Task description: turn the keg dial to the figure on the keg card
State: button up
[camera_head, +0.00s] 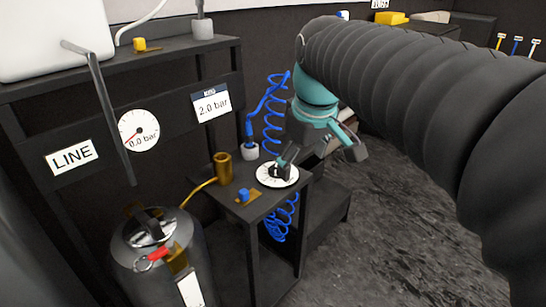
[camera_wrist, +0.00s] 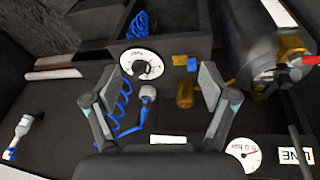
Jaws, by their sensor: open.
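The keg dial (camera_head: 277,174) is a round white disc with dark marks and a dark knob, lying on top of a small dark stand. It also shows in the wrist view (camera_wrist: 153,66), beyond my fingers; its setting is too small to read. The keg card (camera_head: 211,103) on the back panel reads 2.0 bar. The round gauge (camera_head: 139,130) beside it reads 0.0 bar. My gripper (camera_head: 320,157) is open and empty near the dial. One finger overlaps the dial's knob in the head view; I cannot tell if they touch. Both fingers (camera_wrist: 158,82) stand wide apart in the wrist view.
A dark keg (camera_head: 157,245) with a red-handled part stands at lower left. A brass cylinder (camera_head: 223,167), a blue knob (camera_head: 244,195) and a coiled blue hose (camera_head: 273,120) are close to the dial. A LINE card (camera_head: 72,157) hangs left. Floor at right is clear.

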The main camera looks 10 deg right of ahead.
jog(key=w+r+n+g+b, duration=0.25)
jog(key=w+n, duration=0.55)
jog(key=w, duration=1)
jog(key=shift+g, duration=0.35)
notch_tip(320, 180, down, 15)
jog(key=b, duration=0.4)
jog(key=shift+r, duration=0.2)
jog(key=c, duration=1.2)
